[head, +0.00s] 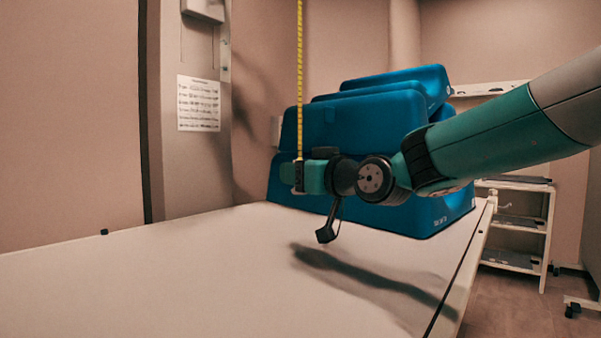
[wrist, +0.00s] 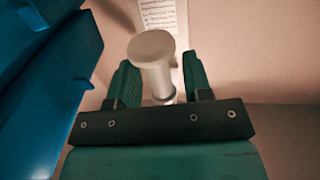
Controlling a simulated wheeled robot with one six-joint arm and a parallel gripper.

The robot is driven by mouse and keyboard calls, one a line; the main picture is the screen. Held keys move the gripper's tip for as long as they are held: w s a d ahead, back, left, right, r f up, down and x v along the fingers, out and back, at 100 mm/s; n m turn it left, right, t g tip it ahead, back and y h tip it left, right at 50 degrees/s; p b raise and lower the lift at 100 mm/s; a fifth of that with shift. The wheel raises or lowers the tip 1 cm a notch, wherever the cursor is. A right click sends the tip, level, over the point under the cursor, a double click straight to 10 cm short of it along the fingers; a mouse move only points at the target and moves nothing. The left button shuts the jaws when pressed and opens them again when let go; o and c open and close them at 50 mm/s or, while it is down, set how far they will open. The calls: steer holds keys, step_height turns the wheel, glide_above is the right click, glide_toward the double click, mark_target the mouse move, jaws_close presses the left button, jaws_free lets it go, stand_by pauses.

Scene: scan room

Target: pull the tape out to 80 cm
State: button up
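The yellow tape (head: 299,80) hangs straight down from above the top edge of the head view. Its lower end is at my gripper (head: 299,178), in front of the blue cases. In the wrist view, a pale round-headed knob (wrist: 152,50) with a stem sits between the two green fingers of my gripper (wrist: 160,85). The fingers look closed on the stem, though the contact is partly hidden. The tape's housing is out of view, and the numbers on the tape are too small to read.
Stacked blue cases (head: 345,120) stand on the pale table (head: 200,270) right behind my gripper; they also show at left in the wrist view (wrist: 45,90). A grey column with a printed sheet (head: 198,104) stands at left. The table's front is clear. A shelf cart (head: 520,225) stands at right.

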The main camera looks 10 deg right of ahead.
steer(key=shift+s+r, duration=0.1)
steer(key=v, duration=1.7)
steer(key=shift+d+b, duration=0.15)
steer(key=shift+b, duration=0.25)
